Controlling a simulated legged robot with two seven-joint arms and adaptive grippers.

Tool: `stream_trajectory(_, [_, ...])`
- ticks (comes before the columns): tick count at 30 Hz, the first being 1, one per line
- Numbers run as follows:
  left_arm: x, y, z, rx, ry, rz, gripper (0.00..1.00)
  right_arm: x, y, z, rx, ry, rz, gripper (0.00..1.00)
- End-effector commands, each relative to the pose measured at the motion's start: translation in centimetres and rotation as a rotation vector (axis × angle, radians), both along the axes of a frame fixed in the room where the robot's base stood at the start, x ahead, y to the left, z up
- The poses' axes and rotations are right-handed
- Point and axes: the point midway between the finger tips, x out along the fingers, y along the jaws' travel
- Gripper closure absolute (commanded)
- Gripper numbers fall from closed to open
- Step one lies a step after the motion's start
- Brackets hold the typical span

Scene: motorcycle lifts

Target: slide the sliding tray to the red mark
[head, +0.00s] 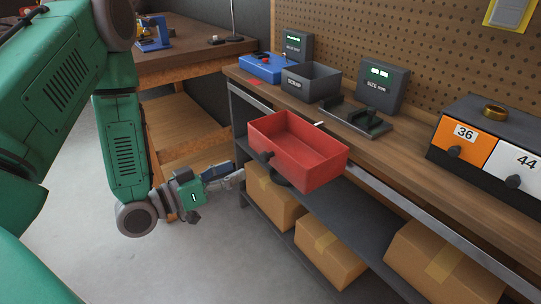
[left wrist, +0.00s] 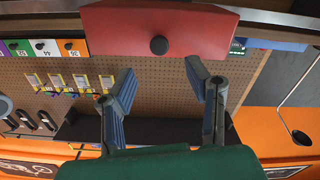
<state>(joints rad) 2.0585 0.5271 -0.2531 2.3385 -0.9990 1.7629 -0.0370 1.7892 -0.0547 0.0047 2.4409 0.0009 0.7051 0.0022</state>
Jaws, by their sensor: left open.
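The sliding tray (head: 310,160) is an open red box with a dark knob (head: 267,155) on its front. It sits at the front edge of the workbench, by the metal rail. In the left wrist view the tray (left wrist: 200,35) fills the top, with its round black knob (left wrist: 159,45) facing me. My left gripper (head: 238,176) is open and empty, low and left of the tray. In the left wrist view its fingers (left wrist: 165,75) are spread apart, with the knob beyond their tips, not between them. A small red mark (head: 257,83) shows faintly on the bench edge, left of the tray. My right gripper is not seen.
A grey bin (head: 311,83), a blue tray (head: 262,67) and a dark fixture (head: 355,118) stand on the bench. Numbered drawers (head: 462,148) are at the right. Cardboard boxes (head: 330,250) fill the lower shelf. The floor (head: 185,265) in front is clear.

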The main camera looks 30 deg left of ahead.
Motion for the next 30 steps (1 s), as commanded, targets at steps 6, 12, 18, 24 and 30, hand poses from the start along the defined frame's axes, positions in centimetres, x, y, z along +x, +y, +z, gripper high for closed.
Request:
stream_trajectory(6, [4.5,-1.9,0.0,0.001,-0.004,-0.003,0.56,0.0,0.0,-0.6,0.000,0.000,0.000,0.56])
stream_trajectory(12, [7.3,-3.1,0.0,0.001,-0.002,-0.002,0.56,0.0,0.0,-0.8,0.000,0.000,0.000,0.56])
stream_trajectory(18, [8.4,-3.5,0.1,-0.001,0.000,-0.001,0.56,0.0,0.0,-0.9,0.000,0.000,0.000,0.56])
stream_trajectory(24, [8.5,-3.6,0.1,-0.002,0.001,0.000,0.56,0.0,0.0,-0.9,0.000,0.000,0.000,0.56])
stream_trajectory(30, [8.5,-3.5,0.0,-0.001,0.000,0.000,1.00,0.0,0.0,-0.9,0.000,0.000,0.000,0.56])
